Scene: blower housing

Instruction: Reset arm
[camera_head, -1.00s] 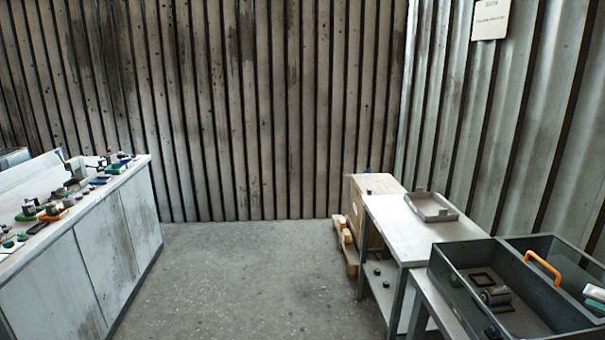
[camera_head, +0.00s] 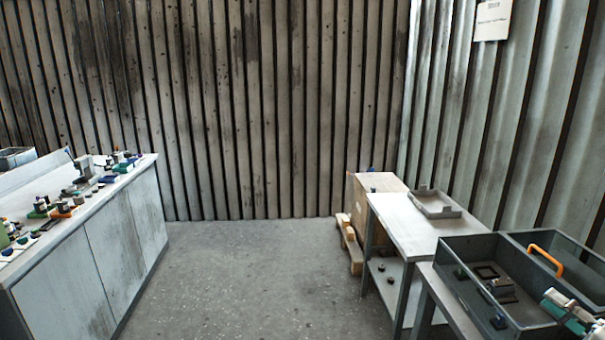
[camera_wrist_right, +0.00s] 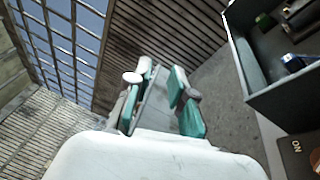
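My right gripper (camera_head: 572,312) shows at the lower right of the head view, in front of the grey divided bin's right part. It also shows in the right wrist view (camera_wrist_right: 160,92), with its two teal fingers apart and nothing between them. The grey bin (camera_head: 447,258) shows at the upper right of the wrist view (camera_wrist_right: 252,75), apart from the fingers. My left gripper is in neither view.
The bin has an orange handle (camera_head: 545,260) and holds several small parts. A white table (camera_head: 395,208) with a shallow grey tray (camera_head: 437,212) stands behind it. A long cabinet (camera_head: 95,265) carrying small parts is at the left. The floor (camera_head: 240,270) between is clear.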

